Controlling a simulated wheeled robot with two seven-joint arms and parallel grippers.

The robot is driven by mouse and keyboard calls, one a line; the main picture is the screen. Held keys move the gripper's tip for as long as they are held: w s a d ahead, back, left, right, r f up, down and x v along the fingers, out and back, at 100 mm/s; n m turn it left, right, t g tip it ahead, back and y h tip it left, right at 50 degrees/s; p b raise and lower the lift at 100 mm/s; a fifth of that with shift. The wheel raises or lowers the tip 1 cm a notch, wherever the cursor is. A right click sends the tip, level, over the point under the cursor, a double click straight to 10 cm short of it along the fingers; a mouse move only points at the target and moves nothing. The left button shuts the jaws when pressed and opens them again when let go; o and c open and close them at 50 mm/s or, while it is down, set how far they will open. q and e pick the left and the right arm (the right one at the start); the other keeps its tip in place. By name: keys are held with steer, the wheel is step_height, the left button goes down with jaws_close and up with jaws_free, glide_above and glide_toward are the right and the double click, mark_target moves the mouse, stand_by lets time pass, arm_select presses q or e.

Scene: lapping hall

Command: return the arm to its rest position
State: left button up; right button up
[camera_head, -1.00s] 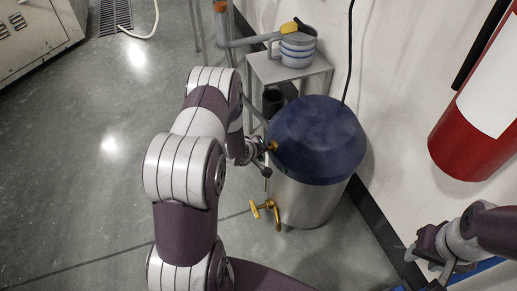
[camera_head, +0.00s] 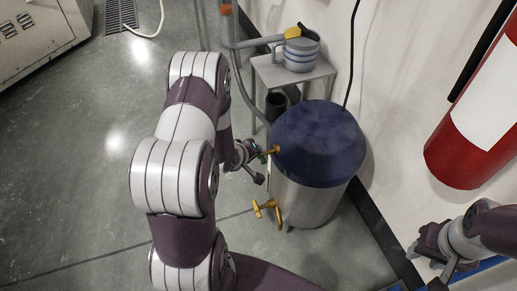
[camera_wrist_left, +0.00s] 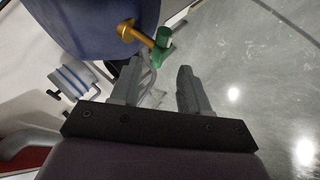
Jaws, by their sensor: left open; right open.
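My left arm comes down the middle of the head view. Its gripper (camera_head: 256,170) is at the left side of a steel tank with a blue domed lid (camera_head: 318,140). In the left wrist view the left gripper (camera_wrist_left: 160,72) is open, with nothing between its fingers. A brass valve stem with a green handle (camera_wrist_left: 162,42) is just beyond the fingertips, apparently apart from them. The brass stem (camera_head: 273,150) also shows on the tank in the head view. My right gripper (camera_head: 432,252) is at the lower right, open and empty, near the wall.
Behind stands a small metal table (camera_head: 268,72) with a blue-striped jug (camera_head: 300,52). A red fire extinguisher (camera_head: 470,150) is on the right wall. A grey cabinet (camera_head: 35,35) is far left.

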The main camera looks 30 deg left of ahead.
arm_select(q)
steer(key=v, duration=0.3)
steer(key=shift+p, duration=0.3)
steer(key=s+f+m+g, duration=0.1)
steer(key=s+m+g, duration=0.35)
steer(key=s, duration=0.25)
steer(key=s+d+r+m+g, duration=0.45)
steer(key=s+d+r, duration=0.25)
steer(key=r, duration=0.3)
steer(key=w+d+r+m+t, duration=0.1)
steer(key=d+r+m+t, duration=0.15)
steer(key=d+r, duration=0.3)
step_height(320, 180, up, 26)
steer(key=p, duration=2.5)
steer(key=shift+w+a+p, duration=0.2)
steer(key=shift+w+p, duration=0.05)
steer(key=shift+p, duration=0.05)
